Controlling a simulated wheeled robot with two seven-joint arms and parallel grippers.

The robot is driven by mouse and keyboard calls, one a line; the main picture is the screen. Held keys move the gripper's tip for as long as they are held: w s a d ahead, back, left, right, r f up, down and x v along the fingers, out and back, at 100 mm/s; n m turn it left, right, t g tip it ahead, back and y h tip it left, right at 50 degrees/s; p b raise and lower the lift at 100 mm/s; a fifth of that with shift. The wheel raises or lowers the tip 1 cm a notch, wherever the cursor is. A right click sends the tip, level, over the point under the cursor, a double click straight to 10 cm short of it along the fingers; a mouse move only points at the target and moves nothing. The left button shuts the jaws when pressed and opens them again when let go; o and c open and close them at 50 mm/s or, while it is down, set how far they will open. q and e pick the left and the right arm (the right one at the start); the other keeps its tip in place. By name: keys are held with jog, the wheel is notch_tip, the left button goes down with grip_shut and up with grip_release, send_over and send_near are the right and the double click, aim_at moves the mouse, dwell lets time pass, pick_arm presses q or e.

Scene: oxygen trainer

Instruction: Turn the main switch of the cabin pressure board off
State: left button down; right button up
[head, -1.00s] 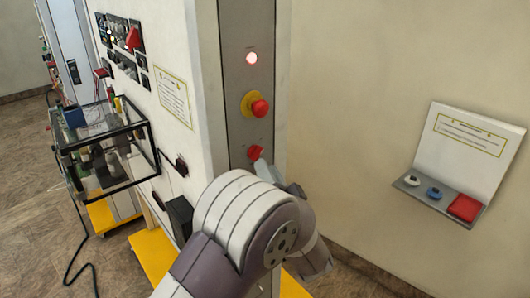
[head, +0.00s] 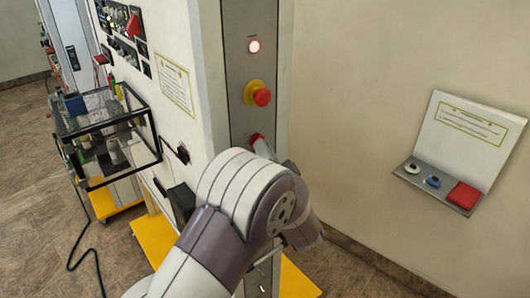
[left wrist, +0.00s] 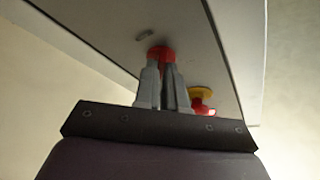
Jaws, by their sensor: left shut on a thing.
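The main switch, a red knob (head: 256,138), sits low on the grey metal strip (head: 238,120) at the end of the board. Above it are a red emergency button (head: 262,97) on a yellow ring and a lit lamp (head: 254,46). My left gripper (head: 263,148) reaches up to the red knob, with my arm hiding most of it. In the left wrist view the fingers (left wrist: 156,78) are shut on the red knob (left wrist: 160,53), and the yellow-ringed button (left wrist: 202,101) shows to their right. My right gripper is not in view.
A wall shelf (head: 437,190) with a white, a blue and a red item is at the right. A black-framed clear box (head: 110,140) and a panel of gauges and switches are on the board's left face. Yellow base plates (head: 155,240) stand on the floor.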

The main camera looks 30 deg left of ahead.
pick_arm(q)
jog(key=shift+w+d+f+n+g+y+b, duration=0.2)
jog(key=shift+n+g+y+b, duration=0.55)
jog(key=shift+n+g+b, duration=2.25)
jog(key=shift+w+a+r+n+g+y+b, duration=0.2)
jog(key=shift+n+g+y+b, duration=0.6)
jog(key=shift+n+b, duration=4.5)
jog(key=shift+w+d+f+n+g+y+b, duration=0.2)
jog(key=shift+n+g+y+b, duration=0.55)
jog(key=shift+n+g+b, duration=2.2)
jog(key=n+t+b, duration=0.2)
jog(key=n, duration=0.1)
jog(key=shift+w+r, duration=0.1)
jog(key=shift+r, duration=0.1)
jog(key=c, duration=1.4)
grip_release()
jog(key=shift+o, duration=1)
jog(key=shift+w+a+f, duration=0.1)
jog(key=shift+w+a, duration=0.1)
jog(key=b+v, duration=0.2)
jog(key=v, duration=1)
jog(key=shift+d, duration=0.35)
jog(key=shift+s+f, duration=0.1)
jog(key=shift+s, duration=0.05)
